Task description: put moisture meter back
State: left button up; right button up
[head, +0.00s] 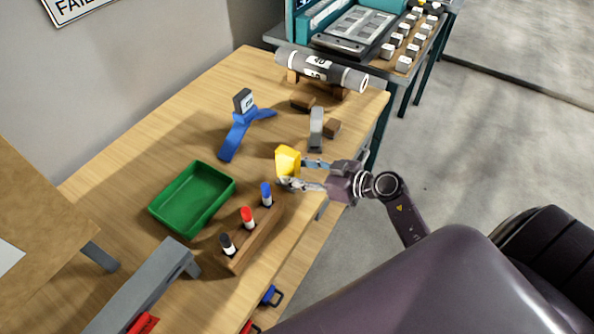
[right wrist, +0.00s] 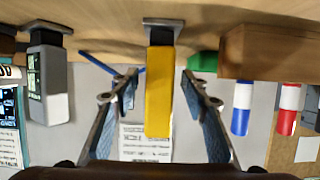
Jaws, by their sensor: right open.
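A yellow block-like device (head: 287,161), which I take to be the moisture meter, stands upright on the wooden table near its right edge. In the right wrist view the yellow device (right wrist: 159,92) shows upside down between my fingers, with a grey piece at its table end. My right gripper (head: 303,174) is open, with its fingers reaching in from the right at the device. In the wrist view a finger of the right gripper (right wrist: 165,105) is on each side, with visible gaps. I cannot tell how deep the device sits between them. My left gripper is not in view.
A wooden marker rack (head: 250,240) lies in front, a green tray (head: 165,208) to the left. A blue stand (head: 238,130) and a grey roll (head: 320,70) on a cradle are farther back.

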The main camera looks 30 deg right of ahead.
jog(key=v, duration=1.2)
jog(key=shift+b, duration=0.3)
jog(key=shift+r, duration=0.15)
